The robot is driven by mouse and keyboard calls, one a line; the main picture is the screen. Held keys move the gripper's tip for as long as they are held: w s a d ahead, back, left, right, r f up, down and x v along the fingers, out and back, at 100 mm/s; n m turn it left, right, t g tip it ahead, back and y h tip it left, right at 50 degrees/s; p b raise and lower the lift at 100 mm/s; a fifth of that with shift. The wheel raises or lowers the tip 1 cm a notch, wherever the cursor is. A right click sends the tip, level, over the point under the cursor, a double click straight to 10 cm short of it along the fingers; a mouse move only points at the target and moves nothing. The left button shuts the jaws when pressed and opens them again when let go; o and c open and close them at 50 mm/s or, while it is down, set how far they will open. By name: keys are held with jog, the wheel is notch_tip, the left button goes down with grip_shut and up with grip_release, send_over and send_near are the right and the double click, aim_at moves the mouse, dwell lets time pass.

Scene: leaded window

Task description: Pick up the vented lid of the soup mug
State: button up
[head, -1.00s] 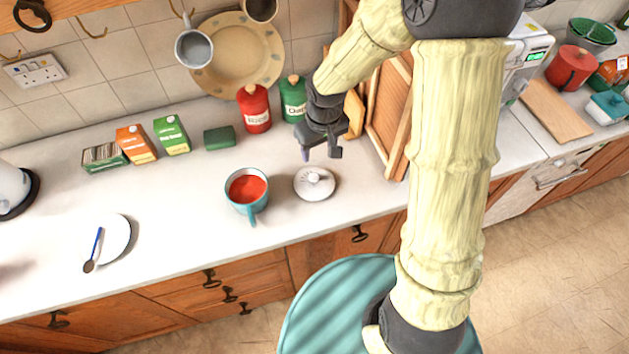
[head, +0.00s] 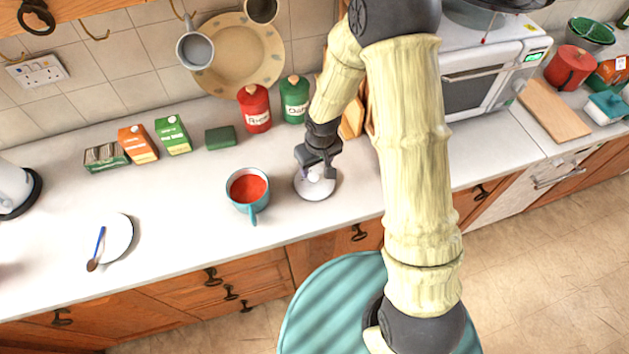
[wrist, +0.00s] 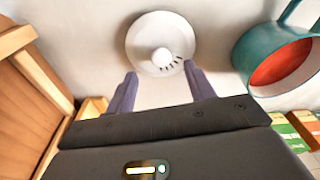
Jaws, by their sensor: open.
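The white vented lid (head: 316,186) lies flat on the worktop, just right of the soup mug. In the wrist view the lid (wrist: 147,30) shows its round knob and a short row of dark vent slots. The teal soup mug (head: 247,190) stands upright and uncovered with red soup in it; it also shows at the right of the wrist view (wrist: 262,58). My gripper (head: 316,172) is over the lid in the head view and hides part of it. In the wrist view my gripper (wrist: 163,80) is open and empty, its two fingertips at the lid's near edge with the knob beyond them.
Red (head: 254,108) and green (head: 294,99) canisters stand behind the lid. Wooden boards (wrist: 30,85) stand close on one side. Several cartons (head: 137,144) line the wall. A plate with a spoon (head: 115,238) lies at the left. The worktop in front of the mug is clear.

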aim_at(315, 176)
jog(key=shift+w+a+f+p, duration=0.15)
jog(key=shift+f+p, duration=0.35)
jog(key=shift+f, duration=0.8)
jog(key=shift+w+a+f+p, duration=0.15)
jog(key=shift+f+p, duration=0.3)
jog(key=shift+f, duration=0.8)
jog(key=shift+d, duration=0.1)
jog(key=c, duration=1)
jog(key=shift+r, duration=0.1)
jog(key=shift+c, duration=0.2)
notch_tip(315, 176, up, 10)
jog(key=b, duration=0.2)
